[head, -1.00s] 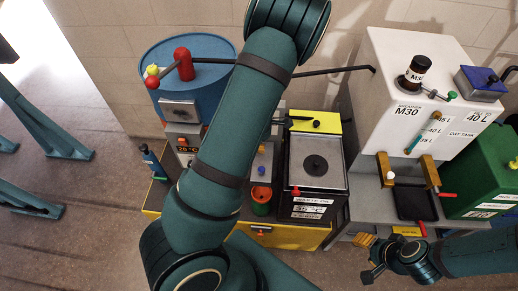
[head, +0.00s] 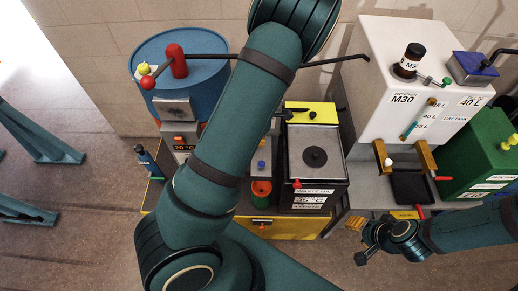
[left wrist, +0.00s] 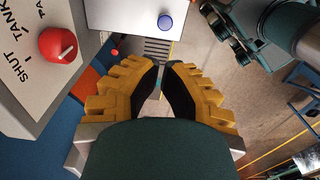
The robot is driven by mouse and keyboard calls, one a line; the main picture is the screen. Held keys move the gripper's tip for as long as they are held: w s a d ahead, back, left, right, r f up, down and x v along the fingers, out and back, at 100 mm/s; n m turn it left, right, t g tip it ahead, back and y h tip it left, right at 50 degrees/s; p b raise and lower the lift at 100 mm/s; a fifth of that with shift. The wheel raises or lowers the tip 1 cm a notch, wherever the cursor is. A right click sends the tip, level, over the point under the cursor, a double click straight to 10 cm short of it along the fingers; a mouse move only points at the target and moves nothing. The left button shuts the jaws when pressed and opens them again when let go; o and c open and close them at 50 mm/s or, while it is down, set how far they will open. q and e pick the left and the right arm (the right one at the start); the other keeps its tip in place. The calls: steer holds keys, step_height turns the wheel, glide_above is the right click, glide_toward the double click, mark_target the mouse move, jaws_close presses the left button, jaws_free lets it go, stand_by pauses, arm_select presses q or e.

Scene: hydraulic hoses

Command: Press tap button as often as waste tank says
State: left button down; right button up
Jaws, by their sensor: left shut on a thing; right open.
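The waste oil tank (head: 341,165) is a dark box with a grey top and black round cap. A blue button (head: 261,165) sits above an orange and green cup (head: 261,190). In the left wrist view, a blue button (left wrist: 165,22) shows on a white box, ahead of my left gripper (left wrist: 163,72). My right gripper (head: 362,240) is open, below the black tray.
A red knob (left wrist: 60,44) marked "SHUT" and "TANK" stands close left of my left gripper. The blue drum (head: 207,80) is at the left, the white M30 tank (head: 380,60) at the right, and a green container (head: 480,160) beyond it. The floor in front is open.

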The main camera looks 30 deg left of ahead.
mark_target(261, 165)
arm_select(q)
step_height(261, 165, down, 13)
steer(key=shift+f+b, duration=0.2)
steer(key=shift+b, duration=0.85)
